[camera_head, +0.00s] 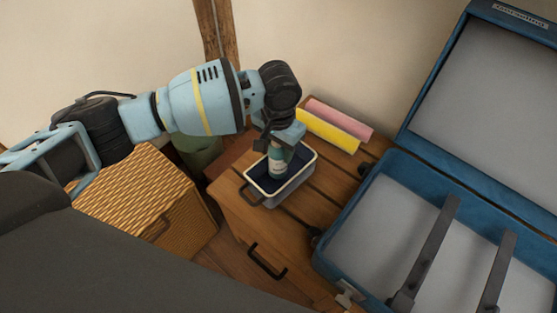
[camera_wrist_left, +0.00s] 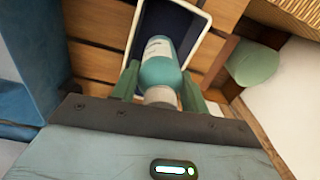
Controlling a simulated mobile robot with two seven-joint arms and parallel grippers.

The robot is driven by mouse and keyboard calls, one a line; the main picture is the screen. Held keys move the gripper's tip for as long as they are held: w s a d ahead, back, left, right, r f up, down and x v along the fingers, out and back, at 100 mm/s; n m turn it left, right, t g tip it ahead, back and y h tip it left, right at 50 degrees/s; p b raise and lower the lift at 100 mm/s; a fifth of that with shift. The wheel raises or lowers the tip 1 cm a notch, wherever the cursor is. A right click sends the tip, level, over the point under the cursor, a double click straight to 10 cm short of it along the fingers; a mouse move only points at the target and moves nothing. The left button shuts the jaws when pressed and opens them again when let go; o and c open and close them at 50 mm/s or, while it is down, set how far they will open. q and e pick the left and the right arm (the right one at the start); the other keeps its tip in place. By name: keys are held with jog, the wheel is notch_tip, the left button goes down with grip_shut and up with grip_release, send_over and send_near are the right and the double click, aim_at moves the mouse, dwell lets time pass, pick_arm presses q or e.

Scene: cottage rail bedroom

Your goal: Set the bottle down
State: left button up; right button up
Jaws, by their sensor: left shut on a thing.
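The bottle (camera_head: 277,160) is teal with a pale label and stands roughly upright at the small white-rimmed bin with a dark inside (camera_head: 299,179). My left gripper (camera_head: 280,140) is above the bin and shut on the bottle's upper part. In the left wrist view the bottle (camera_wrist_left: 160,66) lies between the green fingers, its lower end within the bin's outline (camera_wrist_left: 207,33). Whether its base touches the bin floor is hidden. My right gripper is not in view.
The bin stands on a slatted wooden cabinet (camera_head: 325,195). Yellow (camera_head: 328,130) and pink (camera_head: 340,118) rolls lie behind it. An open blue suitcase (camera_head: 385,190) is at the right. A wicker chest (camera_head: 140,195) and a green bin (camera_head: 198,152) are at the left.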

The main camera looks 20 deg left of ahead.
aim_at(278, 160)
pick_arm(q)
notch_tip(278, 160, down, 5)
jog(key=shift+b, duration=0.7)
jog(key=o, duration=1.2)
jog(key=shift+f, duration=0.1)
jog(key=shift+c, duration=0.2)
notch_tip(278, 160, up, 11)
jog(key=p, duration=0.3)
jog(key=shift+r, duration=0.65)
